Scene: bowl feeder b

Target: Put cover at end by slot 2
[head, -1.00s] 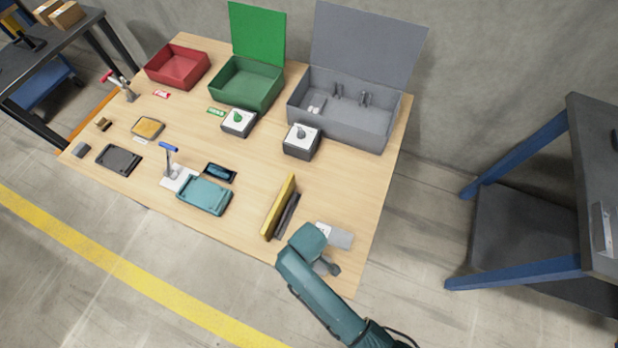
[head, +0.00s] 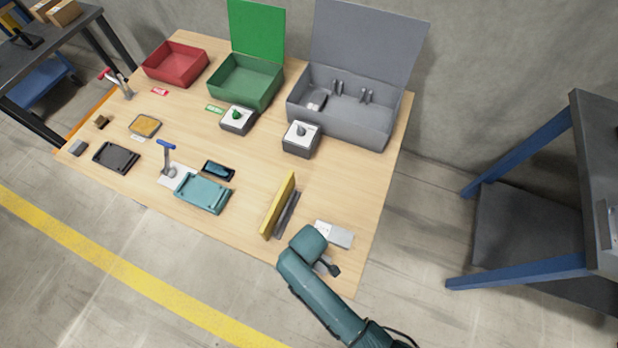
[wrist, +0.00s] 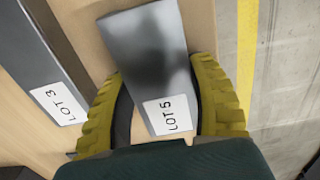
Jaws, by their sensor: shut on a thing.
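A grey plate-like cover (wrist: 145,45) with a white LOT 5 label lies between the yellow fingers of my gripper (wrist: 160,85) in the wrist view. The fingers are shut on its two sides. A dark grey piece labelled LOT 3 (wrist: 38,60) shows left of my gripper in the wrist view. No slot number is readable.
The wooden table (head: 345,185) is clear behind the cover. A teal tray (head: 203,194), a dark phone-like item (head: 218,170) and a blue-topped stand (head: 168,158) are to the left. Red (head: 175,64), green (head: 245,82) and grey (head: 345,115) bins stand at the back.

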